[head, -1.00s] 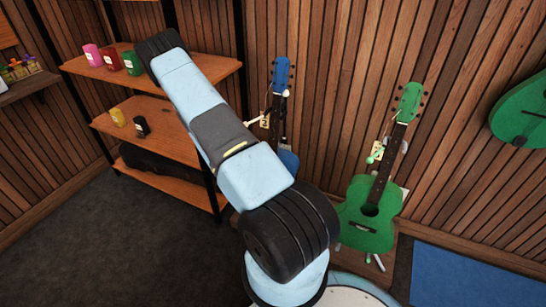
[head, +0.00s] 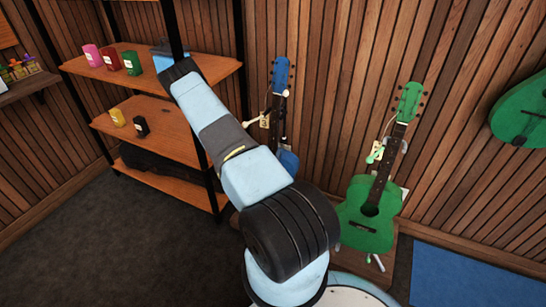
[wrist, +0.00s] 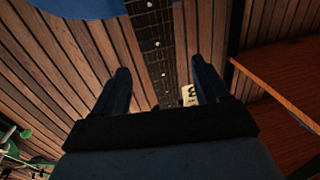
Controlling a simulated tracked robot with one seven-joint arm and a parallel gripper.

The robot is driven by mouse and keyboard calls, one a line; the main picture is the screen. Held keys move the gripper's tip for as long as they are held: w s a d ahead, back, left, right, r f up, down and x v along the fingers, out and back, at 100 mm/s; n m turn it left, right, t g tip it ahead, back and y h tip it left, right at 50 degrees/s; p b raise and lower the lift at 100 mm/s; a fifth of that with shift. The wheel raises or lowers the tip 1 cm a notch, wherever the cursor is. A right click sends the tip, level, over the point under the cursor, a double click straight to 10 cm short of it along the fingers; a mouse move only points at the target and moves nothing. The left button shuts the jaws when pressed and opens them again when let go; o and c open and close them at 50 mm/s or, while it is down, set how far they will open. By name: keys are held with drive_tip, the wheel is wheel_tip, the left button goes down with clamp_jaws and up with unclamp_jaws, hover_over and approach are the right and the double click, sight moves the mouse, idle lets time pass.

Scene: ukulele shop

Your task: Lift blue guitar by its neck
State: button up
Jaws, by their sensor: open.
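The blue guitar stands upright against the slatted wall in the head view, with its blue headstock (head: 281,75) showing above and part of its blue body (head: 288,161) below; my arm covers the rest. In the wrist view its dark fretted neck (wrist: 153,45) runs between the two fingers of my gripper (wrist: 162,78), and its blue body (wrist: 80,6) is at the top left. My gripper is open and holds nothing. How far the neck is from the fingers is unclear. My gripper is hidden in the head view.
A green guitar (head: 370,215) stands right of the blue one. A tag (head: 265,120) hangs by the blue guitar's neck. Dark floor (head: 100,240) is open at left.

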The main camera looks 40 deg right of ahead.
sight(274, 143)
drive_tip(key=shift+r+x, duration=0.25)
drive_tip(key=shift+x, duration=1)
drive_tip(key=shift+r+x, duration=0.2)
drive_tip(key=shift+x, duration=1.1)
drive_tip(key=shift+w+d, duration=0.15)
drive_tip(key=shift+d, duration=0.4)
clamp_jaws()
